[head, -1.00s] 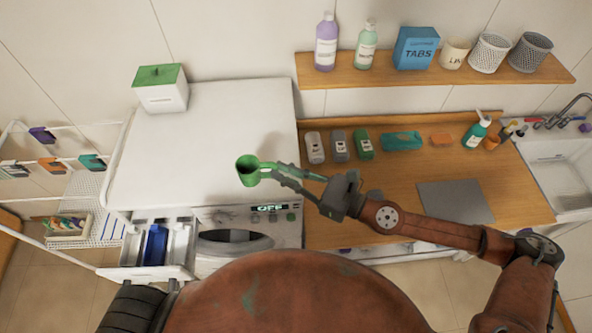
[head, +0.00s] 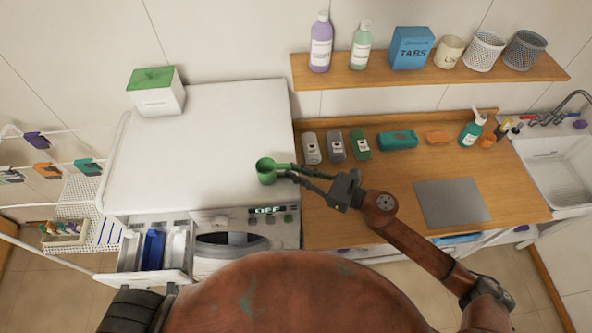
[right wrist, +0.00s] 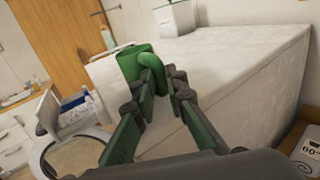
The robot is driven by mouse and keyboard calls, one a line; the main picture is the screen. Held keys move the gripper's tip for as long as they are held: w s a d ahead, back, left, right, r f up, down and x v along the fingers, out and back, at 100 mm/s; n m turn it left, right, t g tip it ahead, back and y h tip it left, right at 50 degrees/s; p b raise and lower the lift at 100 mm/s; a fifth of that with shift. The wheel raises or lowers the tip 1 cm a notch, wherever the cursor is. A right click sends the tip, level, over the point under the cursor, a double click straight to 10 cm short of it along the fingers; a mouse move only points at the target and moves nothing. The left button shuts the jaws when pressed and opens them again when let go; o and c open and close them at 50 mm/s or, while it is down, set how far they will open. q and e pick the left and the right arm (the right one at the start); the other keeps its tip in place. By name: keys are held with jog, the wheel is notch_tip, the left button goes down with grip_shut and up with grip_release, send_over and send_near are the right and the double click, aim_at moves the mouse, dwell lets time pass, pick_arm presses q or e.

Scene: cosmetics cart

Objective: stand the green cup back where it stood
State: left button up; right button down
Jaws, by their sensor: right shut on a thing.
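The green cup (head: 266,177) is at the right front part of the white washing machine's top (head: 205,130), its opening facing up. I cannot tell whether its base touches the top. My right gripper (head: 284,171) reaches in from the right and is shut on the cup's handle. In the right wrist view the cup (right wrist: 128,66) is beyond the fingertips (right wrist: 165,78), with its curved handle between them. My left gripper is not in view.
A white box with a green lid (head: 156,92) stands at the machine's back left. The detergent drawer (head: 150,250) is pulled out at the front. Several bottles line the wooden counter (head: 400,180) at right. The middle of the machine's top is clear.

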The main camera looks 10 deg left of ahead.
jog(key=shift+w, duration=0.15)
jog(key=shift+f+b, duration=0.25)
jog(key=shift+b, duration=0.05)
jog(key=c, duration=2)
grip_release()
jog(key=shift+o, duration=0.2)
jog(key=shift+r, duration=0.1)
jog(key=shift+r+p, duration=0.2)
jog(key=shift+p, duration=0.1)
jog(key=b+v, duration=0.4)
jog(key=v, duration=0.8)
jog(key=shift+b, duration=0.4)
